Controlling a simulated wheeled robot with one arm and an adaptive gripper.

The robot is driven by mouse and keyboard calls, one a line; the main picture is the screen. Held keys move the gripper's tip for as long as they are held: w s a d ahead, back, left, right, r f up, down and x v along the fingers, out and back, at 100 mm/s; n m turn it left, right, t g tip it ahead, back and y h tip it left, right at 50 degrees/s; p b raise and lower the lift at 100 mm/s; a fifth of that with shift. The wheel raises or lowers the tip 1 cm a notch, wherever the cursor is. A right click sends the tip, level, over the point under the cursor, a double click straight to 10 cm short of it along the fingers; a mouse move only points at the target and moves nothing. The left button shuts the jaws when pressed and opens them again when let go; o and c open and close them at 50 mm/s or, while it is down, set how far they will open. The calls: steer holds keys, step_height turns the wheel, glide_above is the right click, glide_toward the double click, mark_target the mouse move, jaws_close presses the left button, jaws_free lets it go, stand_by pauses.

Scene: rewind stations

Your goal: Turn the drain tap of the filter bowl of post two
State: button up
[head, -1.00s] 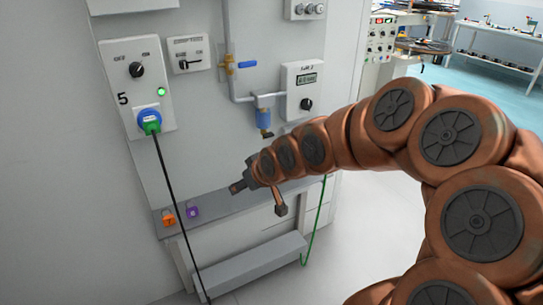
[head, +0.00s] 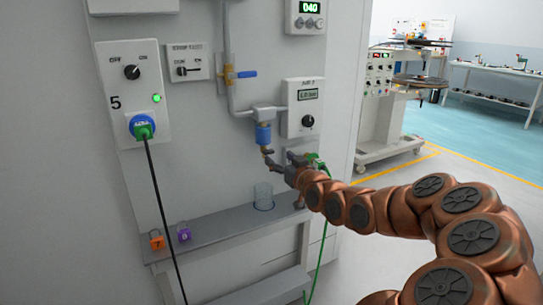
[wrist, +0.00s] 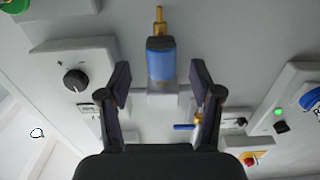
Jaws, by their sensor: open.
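A blue filter bowl (head: 263,135) hangs from a grey pipe fitting on the wall panel, with a small brass drain tap (head: 267,151) at its bottom. In the wrist view, which is upside down, the bowl (wrist: 160,62) shows between and beyond my fingers, and the brass tap (wrist: 160,18) points to the top edge. My gripper (head: 281,162) is just below and right of the tap in the head view. In the wrist view my gripper (wrist: 160,85) is open and empty, its fingers apart from the bowl. No number two is readable; the nearby panel reads 5.
A clear cup (head: 263,197) stands on the grey ledge (head: 225,222) below the bowl. A blue-handled valve (head: 246,74) is on the pipe. A control box (head: 303,108) with a knob is to the right. A black cable (head: 160,205) hangs at left, a green one (head: 321,245) at right.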

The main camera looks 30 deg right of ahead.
mark_target(270, 152)
steer(key=w, duration=0.4)
steer(key=shift+w+d+f, duration=0.1)
steer(key=shift+w+f, duration=0.05)
steer(key=shift+w, duration=0.05)
steer(key=shift+w+d, duration=0.1)
steer(key=shift+w, duration=0.5)
steer(key=shift+c, duration=0.2)
steer(key=c, duration=1.1)
